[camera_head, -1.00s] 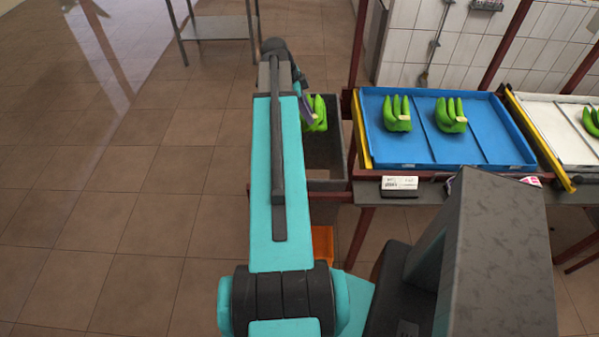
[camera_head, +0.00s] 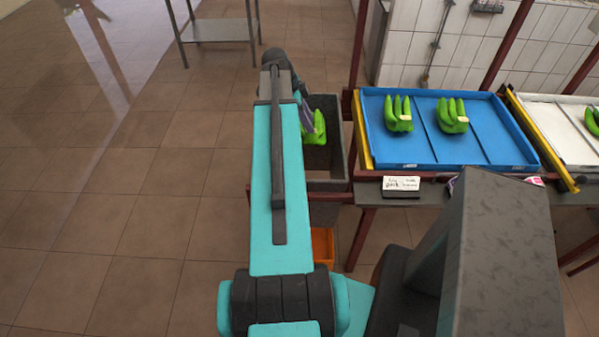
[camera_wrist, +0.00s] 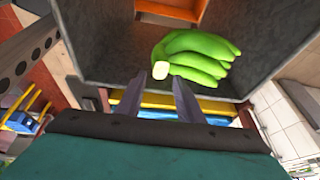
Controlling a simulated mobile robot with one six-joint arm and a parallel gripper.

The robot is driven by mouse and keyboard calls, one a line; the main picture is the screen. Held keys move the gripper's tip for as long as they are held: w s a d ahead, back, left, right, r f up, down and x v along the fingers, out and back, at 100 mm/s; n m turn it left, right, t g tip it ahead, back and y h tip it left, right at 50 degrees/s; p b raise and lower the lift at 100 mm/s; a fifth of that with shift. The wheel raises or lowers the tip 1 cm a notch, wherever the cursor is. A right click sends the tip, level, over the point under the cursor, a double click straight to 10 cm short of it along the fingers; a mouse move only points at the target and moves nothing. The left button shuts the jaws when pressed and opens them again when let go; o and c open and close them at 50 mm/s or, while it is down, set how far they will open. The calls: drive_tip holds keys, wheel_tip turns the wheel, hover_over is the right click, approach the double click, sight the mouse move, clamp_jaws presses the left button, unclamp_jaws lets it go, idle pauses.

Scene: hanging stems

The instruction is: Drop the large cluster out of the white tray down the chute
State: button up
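A green banana cluster (camera_head: 314,130) is inside the opening of the dark grey chute (camera_head: 328,186), partly hidden by my arm in the head view. The wrist view shows the cluster (camera_wrist: 200,56) with its pale cut stem toward me, against the chute's dark wall (camera_wrist: 100,45). My gripper (camera_wrist: 157,92) is open, its two fingers apart and empty, with the cluster beyond the tips. I cannot tell whether the cluster rests on anything. The white tray (camera_head: 554,119) is at the right edge, with part of another green cluster (camera_head: 592,121) in it.
A blue tray (camera_head: 430,154) with two green clusters stands right of the chute. A yellow rail (camera_head: 361,130) lies between them. An orange container (camera_head: 322,245) shows below the chute. A white card (camera_head: 402,183) stands at the table's front. The tiled floor at left is open.

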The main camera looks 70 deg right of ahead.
drive_tip(key=shift+o, duration=0.9)
drive_tip(key=shift+f, duration=0.15)
drive_tip(key=shift+r, duration=0.2)
drive_tip(key=b+v, duration=0.4)
drive_tip(key=v, duration=0.9)
drive_tip(key=shift+r, duration=0.35)
